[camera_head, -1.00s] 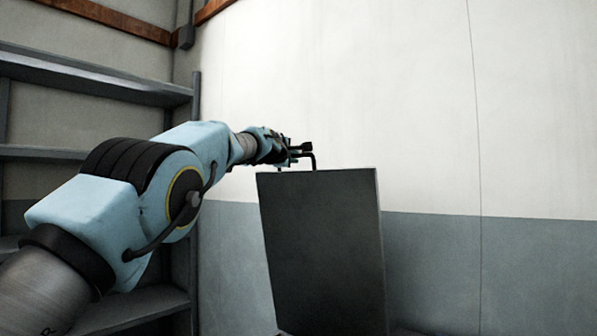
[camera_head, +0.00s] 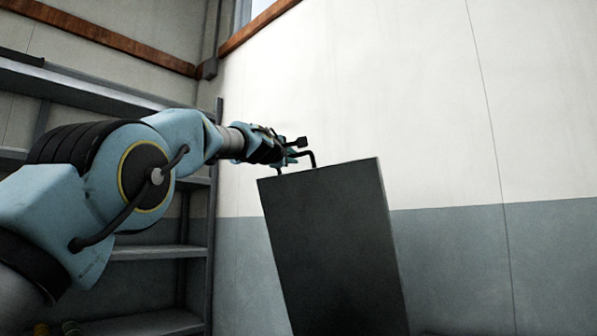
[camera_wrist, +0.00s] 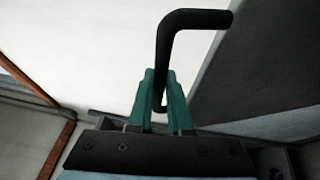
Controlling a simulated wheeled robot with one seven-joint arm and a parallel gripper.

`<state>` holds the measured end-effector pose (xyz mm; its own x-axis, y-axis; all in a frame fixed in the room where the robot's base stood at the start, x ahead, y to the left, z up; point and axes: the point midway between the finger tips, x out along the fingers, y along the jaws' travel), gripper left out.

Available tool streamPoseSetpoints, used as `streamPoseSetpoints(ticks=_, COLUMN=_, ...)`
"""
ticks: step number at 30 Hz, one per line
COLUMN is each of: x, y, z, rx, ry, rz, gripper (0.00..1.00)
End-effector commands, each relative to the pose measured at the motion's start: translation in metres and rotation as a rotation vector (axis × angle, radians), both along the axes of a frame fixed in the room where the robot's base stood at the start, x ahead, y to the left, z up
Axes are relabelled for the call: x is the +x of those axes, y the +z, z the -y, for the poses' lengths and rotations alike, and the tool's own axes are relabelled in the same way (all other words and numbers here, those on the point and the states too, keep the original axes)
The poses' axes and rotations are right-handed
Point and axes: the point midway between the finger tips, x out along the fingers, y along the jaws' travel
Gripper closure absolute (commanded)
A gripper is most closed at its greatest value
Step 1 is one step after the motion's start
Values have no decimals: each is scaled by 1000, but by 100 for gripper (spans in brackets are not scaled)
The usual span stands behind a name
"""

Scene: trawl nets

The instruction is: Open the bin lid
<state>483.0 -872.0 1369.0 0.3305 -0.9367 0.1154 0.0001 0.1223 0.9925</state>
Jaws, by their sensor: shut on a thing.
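The bin lid (camera_head: 325,245) is a dark grey flat panel standing raised and tilted in the head view, its lower edge cut off by the frame. Its black bar handle (camera_head: 304,155) sticks out at the top edge. My gripper (camera_head: 285,152) is at the handle, to the upper left of the lid. In the wrist view, the two green fingers of my gripper (camera_wrist: 167,98) are shut on the bent black handle (camera_wrist: 192,20), and the lid (camera_wrist: 245,70) fills the right side. The bin body is not in view.
A grey metal shelf unit (camera_head: 155,252) stands on the left behind my arm. A wall (camera_head: 430,110), white above and grey-blue below, rises behind the lid. The space to the right of the lid looks clear.

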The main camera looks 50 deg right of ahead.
Motion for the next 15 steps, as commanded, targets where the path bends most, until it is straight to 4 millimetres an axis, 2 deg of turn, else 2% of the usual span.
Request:
streamPoseSetpoints(ticks=1, x=8, y=-10, z=-8, rx=-8, ry=13, rz=1, gripper=100)
streamPoseSetpoints(ticks=3, x=8, y=-12, z=-14, rx=-18, ry=13, rz=2, gripper=100)
streamPoseSetpoints(ticks=9, x=7, y=-14, z=-28, rx=-39, ry=12, rz=3, gripper=100)
streamPoseSetpoints(ticks=15, x=6, y=-12, z=-31, rx=-45, ry=10, rz=3, gripper=100)
